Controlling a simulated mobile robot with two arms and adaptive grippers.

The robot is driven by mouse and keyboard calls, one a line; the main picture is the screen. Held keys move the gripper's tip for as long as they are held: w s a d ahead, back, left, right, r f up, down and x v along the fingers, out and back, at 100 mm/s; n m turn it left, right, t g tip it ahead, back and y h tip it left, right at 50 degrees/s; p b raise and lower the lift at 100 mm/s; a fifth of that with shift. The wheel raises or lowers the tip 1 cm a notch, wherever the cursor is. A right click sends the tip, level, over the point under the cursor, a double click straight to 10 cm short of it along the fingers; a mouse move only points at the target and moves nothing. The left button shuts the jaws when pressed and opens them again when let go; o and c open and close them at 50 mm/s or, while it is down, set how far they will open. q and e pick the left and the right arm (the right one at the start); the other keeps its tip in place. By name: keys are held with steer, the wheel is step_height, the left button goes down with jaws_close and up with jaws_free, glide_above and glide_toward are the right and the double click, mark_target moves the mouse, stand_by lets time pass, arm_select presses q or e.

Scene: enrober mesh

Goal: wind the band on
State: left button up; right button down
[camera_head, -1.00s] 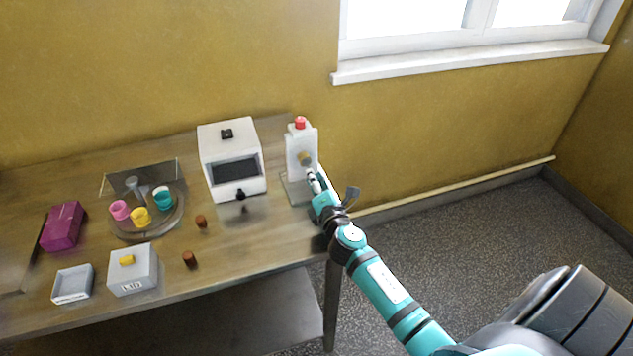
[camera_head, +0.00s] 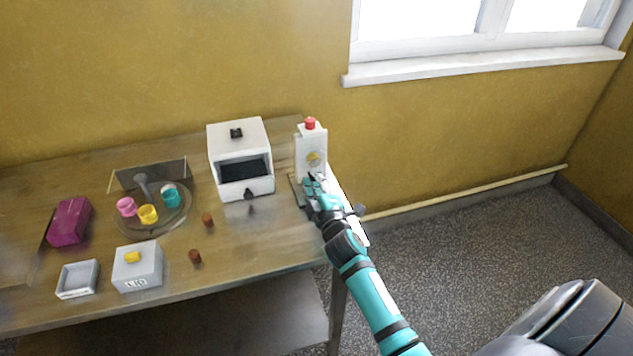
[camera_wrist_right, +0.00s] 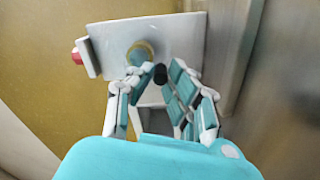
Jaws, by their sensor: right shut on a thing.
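My right gripper (camera_head: 316,179) reaches the front of a white upright post (camera_head: 304,150) with a red button (camera_head: 310,123) on top and a round yellow knob (camera_head: 314,158) on its face. The fingers hide much of the handle. The white box machine (camera_head: 240,140) stands left of the post, with a dark front opening (camera_head: 245,168) and a black knob (camera_head: 249,193). I cannot make out a band clearly. My left gripper is not in view.
A round plate (camera_head: 165,222) holds pink, yellow and teal cups. A grey box marked LID (camera_head: 138,272), a shallow tray (camera_head: 78,280), a purple box (camera_head: 69,221) and two brown pieces (camera_head: 208,219) (camera_head: 195,256) also lie on the table (camera_head: 250,245).

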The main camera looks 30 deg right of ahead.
steer(key=shift+a+f+m, duration=0.1)
steer(key=shift+m, duration=0.5)
steer(key=c, duration=1.3)
jaws_free()
steer(key=v, duration=1.2)
